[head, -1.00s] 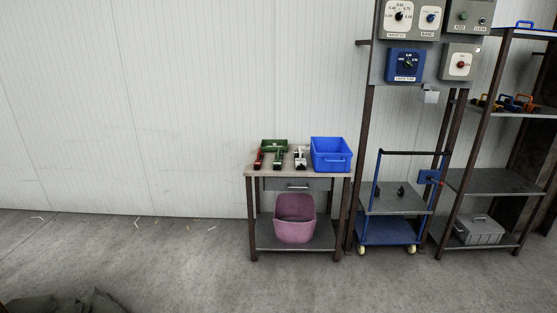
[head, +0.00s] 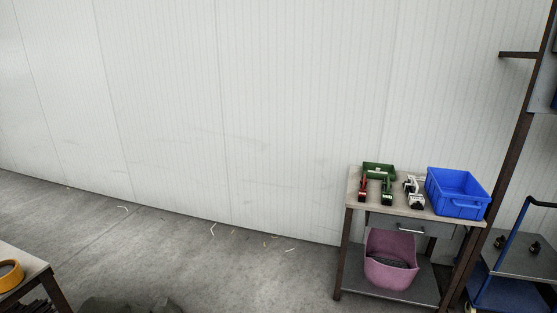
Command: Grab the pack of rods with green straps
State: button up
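I cannot make out a pack of rods with green straps in the head view. Dark, long shapes (head: 38,309) show under a table at the lower left edge, too cut off to tell what they are. My gripper is not in view.
A worktable (head: 352,184) at right bears a green tray (head: 378,168), red, green and white hand tools, and a blue crate (head: 455,207). A pink tub (head: 390,275) sits on its lower shelf. A yellow ring (head: 10,276) lies on the left table (head: 30,267). Floor between is mostly clear.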

aim_at(388, 197)
jog(key=i, duration=0.85)
jog(key=i+j+z, duration=0.1)
jog(key=i, duration=0.8)
jog(key=i+j+z, duration=0.1)
jog(key=i+z, duration=0.35)
jog(key=i+j+z, duration=0.25)
jog(key=z, duration=0.2)
jog(key=i+j+z, duration=0.7)
jog(key=j+z, duration=0.2)
